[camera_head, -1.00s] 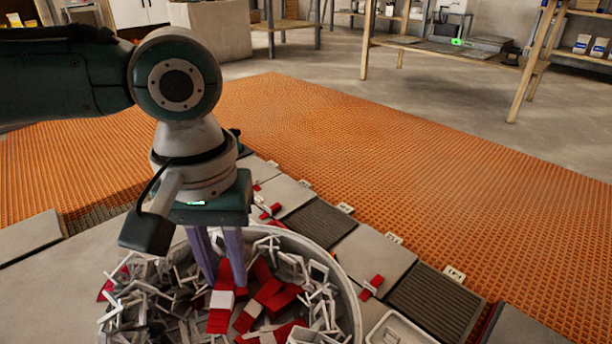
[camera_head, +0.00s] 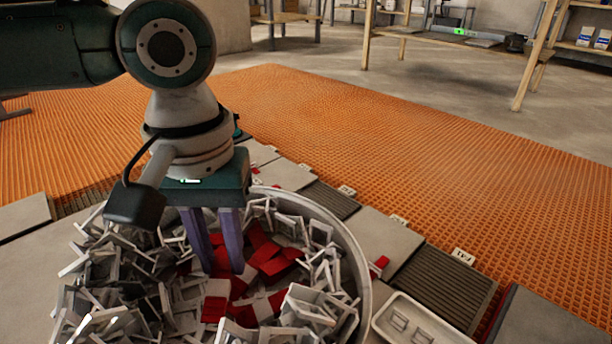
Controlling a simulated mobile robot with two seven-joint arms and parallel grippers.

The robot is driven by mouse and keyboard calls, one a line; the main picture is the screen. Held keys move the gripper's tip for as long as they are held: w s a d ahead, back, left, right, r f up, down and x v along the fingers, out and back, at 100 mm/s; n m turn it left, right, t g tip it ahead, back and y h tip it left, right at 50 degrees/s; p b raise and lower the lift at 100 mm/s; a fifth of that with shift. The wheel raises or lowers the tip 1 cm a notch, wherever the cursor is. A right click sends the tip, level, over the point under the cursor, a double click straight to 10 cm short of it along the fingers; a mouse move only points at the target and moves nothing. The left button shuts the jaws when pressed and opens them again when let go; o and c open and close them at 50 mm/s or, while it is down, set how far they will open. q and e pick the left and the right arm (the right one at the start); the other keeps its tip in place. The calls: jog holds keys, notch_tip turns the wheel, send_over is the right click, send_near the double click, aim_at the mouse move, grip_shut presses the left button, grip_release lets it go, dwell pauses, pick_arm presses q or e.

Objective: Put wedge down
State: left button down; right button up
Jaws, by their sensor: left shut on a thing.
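My left gripper (camera_head: 221,271) points down into a round grey bucket (camera_head: 361,262). Its two purple fingers stand among red wedges (camera_head: 272,268) and white clips (camera_head: 150,290) in the bucket. It is shut on a wedge, but the held wedge is hard to tell apart from the red pieces around the fingertips. Another red wedge (camera_head: 379,264) lies outside the bucket, by the tile row on its right. My right gripper is not in view.
A row of grey tiles (camera_head: 366,238) and ribbed dark mortar patches (camera_head: 445,287) runs along an orange mat (camera_head: 420,170). A white tray (camera_head: 425,330) with small pieces stands right of the bucket. A wooden workbench (camera_head: 440,50) stands at the back.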

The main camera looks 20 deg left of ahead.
aim_at(222, 262)
pick_arm(q)
jog(key=c, duration=0.6)
grip_release()
notch_tip(222, 262, up, 7)
jog(key=p, duration=1)
jog(key=shift+r, duration=0.1)
